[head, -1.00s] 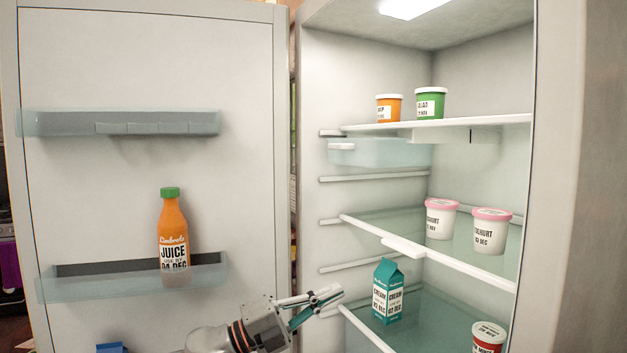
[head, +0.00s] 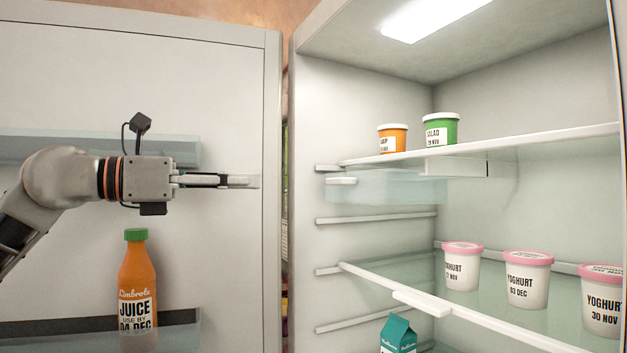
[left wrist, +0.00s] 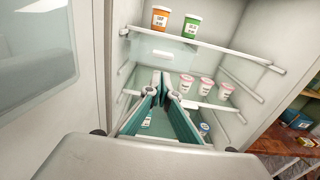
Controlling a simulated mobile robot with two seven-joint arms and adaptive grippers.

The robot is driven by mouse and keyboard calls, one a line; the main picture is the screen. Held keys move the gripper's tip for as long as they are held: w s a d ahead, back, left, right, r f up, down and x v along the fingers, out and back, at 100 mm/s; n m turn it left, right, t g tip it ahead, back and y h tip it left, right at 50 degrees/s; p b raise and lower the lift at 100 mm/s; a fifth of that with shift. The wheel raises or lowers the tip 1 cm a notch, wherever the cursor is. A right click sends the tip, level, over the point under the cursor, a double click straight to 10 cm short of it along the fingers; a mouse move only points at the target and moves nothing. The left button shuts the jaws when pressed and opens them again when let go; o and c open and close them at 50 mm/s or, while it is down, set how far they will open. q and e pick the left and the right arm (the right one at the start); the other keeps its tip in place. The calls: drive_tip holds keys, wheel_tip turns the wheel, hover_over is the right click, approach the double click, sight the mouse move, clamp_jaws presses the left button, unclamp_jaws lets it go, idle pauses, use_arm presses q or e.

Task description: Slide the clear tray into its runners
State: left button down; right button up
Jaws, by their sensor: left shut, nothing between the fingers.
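The clear tray (head: 395,188) hangs just under the top shelf at the left side of the fridge, with a small white handle (head: 341,181) on its front. In the left wrist view the tray (left wrist: 180,56) lies beyond the fingertips, its front facing me. My left gripper (head: 257,181) is shut and empty, at about the tray's height, in front of the door edge and left of the handle, apart from it. It also shows in the left wrist view (left wrist: 162,76). How far the tray sits in its runners I cannot tell. My right gripper is not in view.
An orange tub (head: 393,139) and a green tub (head: 440,130) stand on the top shelf (head: 520,146). Yoghurt pots (head: 528,280) stand on the shelf below, with a teal carton (head: 398,336) lower down. The open door at left holds a juice bottle (head: 137,285).

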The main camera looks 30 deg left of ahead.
use_arm(q)
drive_tip(key=r+p, duration=0.1)
drive_tip(key=p, duration=0.6)
approach(331, 182)
drive_tip(key=x, duration=0.5)
drive_tip(key=shift+w+d+r, duration=0.15)
drive_tip(key=shift+w+d, duration=0.35)
drive_tip(key=shift+w, duration=0.25)
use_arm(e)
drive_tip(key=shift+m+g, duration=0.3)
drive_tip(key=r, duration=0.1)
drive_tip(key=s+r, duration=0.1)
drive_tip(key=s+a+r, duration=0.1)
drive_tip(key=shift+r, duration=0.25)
